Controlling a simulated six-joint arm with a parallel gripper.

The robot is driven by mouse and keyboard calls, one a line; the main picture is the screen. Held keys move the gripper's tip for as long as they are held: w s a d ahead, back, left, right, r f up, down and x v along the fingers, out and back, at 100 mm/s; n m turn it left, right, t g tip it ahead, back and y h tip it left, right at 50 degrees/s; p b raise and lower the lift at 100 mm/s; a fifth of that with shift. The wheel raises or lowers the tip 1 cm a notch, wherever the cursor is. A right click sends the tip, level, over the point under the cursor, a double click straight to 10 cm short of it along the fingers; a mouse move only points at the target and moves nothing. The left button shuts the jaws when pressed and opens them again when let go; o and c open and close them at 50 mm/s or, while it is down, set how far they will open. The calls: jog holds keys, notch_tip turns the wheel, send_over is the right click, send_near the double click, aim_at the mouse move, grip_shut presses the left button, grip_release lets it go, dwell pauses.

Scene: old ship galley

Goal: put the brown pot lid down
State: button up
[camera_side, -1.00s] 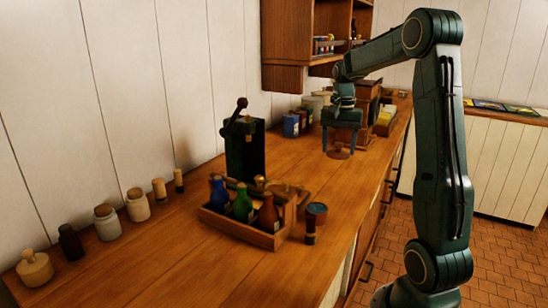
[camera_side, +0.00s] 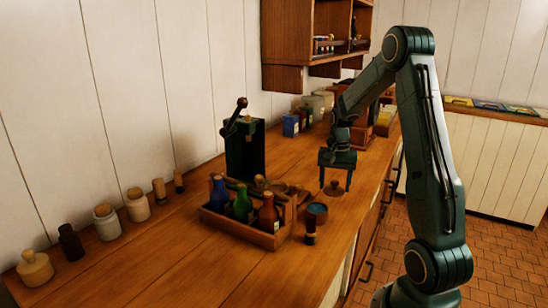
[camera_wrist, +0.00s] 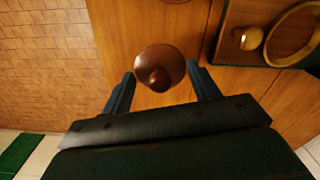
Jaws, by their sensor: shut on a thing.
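A small round pot (camera_side: 317,209) with a bluish rim stands just nearer the side camera, left of the lid.
A dark green upright device (camera_side: 245,150) with a lever is behind. Jars line the wall. The counter's front edge is close on the right.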

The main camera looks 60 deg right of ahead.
aim_at(334, 189)
jog(key=shift+f, duration=2.1)
jog(key=shift+f, duration=0.1)
jog(key=o, duration=1)
jog(key=shift+c, duration=0.2)
notch_tip(334, 189, up, 11)
jog(key=shift+f, duration=0.1)
jog(key=shift+r, duration=0.75)
